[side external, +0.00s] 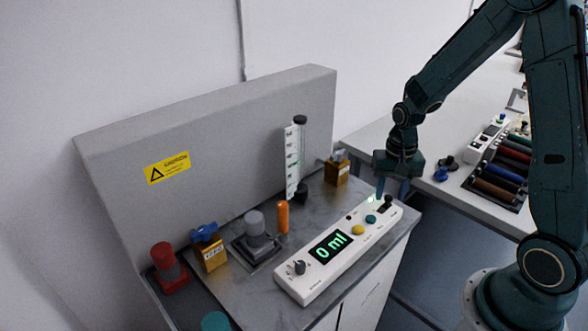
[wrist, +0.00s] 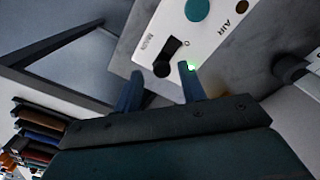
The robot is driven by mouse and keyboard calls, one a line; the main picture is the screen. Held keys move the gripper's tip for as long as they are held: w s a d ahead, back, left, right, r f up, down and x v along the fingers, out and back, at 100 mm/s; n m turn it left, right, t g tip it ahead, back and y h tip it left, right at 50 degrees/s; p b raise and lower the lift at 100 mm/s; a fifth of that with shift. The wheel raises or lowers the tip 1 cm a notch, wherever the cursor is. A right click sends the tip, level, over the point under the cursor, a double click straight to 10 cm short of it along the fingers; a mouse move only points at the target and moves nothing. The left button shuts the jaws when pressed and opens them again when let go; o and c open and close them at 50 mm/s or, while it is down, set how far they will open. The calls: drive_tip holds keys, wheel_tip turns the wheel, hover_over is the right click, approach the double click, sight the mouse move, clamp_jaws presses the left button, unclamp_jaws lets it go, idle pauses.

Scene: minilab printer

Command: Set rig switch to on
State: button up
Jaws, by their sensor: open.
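The white control panel (side external: 335,255) lies on the grey bench with a green "0 ml" display. A black switch (side external: 388,203) sits at its right end; the wrist view shows this switch (wrist: 171,51) beside the label "MAIN" and an "O" mark. Its exact position is hard to tell. A green light (side external: 371,198) glows near it, and also shows by a fingertip in the wrist view (wrist: 191,66). My gripper (side external: 392,189) is open and empty, over the panel's right end. Its fingertips (wrist: 160,80) point at the switch area; I cannot tell if they touch the panel.
Yellow (side external: 358,230) and teal (side external: 371,219) buttons and a dark knob (side external: 299,267) are on the panel. Behind stand an orange cylinder (side external: 283,217), a graduated tube (side external: 293,160) and a grey backboard (side external: 230,130). A rack of coloured cylinders (side external: 503,165) stands right.

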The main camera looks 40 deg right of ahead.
sight(390, 196)
drive_tip(key=shift+r, duration=0.1)
wheel_tip(390, 196, up, 14)
drive_tip(key=shift+f, duration=0.2)
idle(0.6)
drive_tip(key=shift+a+r, duration=0.1)
drive_tip(key=s+a+r+n+t, duration=0.2)
drive_tip(key=s+a+r+n, duration=0.2)
drive_tip(key=s, duration=0.3)
drive_tip(key=s+a+r+n+t, duration=0.3)
drive_tip(key=s+a+r+n, duration=0.1)
drive_tip(key=s+a, duration=0.3)
drive_tip(key=shift+s+n+t, duration=0.3)
drive_tip(key=shift+s+n, duration=0.15)
drive_tip(key=shift+n, duration=0.05)
drive_tip(key=shift+o, duration=0.5)
idle(1.6)
